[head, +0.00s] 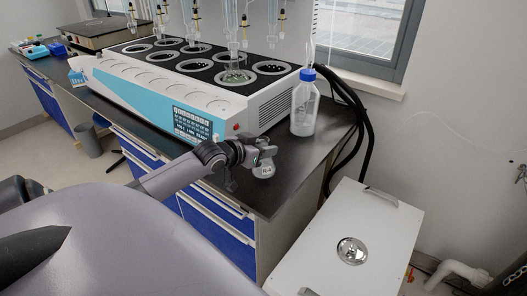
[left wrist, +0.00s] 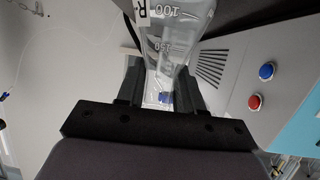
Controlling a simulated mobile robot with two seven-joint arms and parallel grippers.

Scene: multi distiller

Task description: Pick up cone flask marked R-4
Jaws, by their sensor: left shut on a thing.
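The cone flask marked R-4 (head: 264,171) is small and clear with a white label, near the bench's front edge at its right end. My left gripper (head: 259,155) is shut on it. In the left wrist view the flask (left wrist: 176,30) extends up from between the fingers of my left gripper (left wrist: 158,92), showing volume marks and part of the label. The fingers hide part of its neck. I cannot tell for sure whether its base touches the bench. My right gripper is not in view.
The multi distiller (head: 205,98) stands behind the gripper on the dark bench (head: 322,150). A blue-capped bottle (head: 304,108) stands at its right end. A white box (head: 370,225) with a round metal fitting stands right of the bench. Black hoses (head: 362,130) hang beside it.

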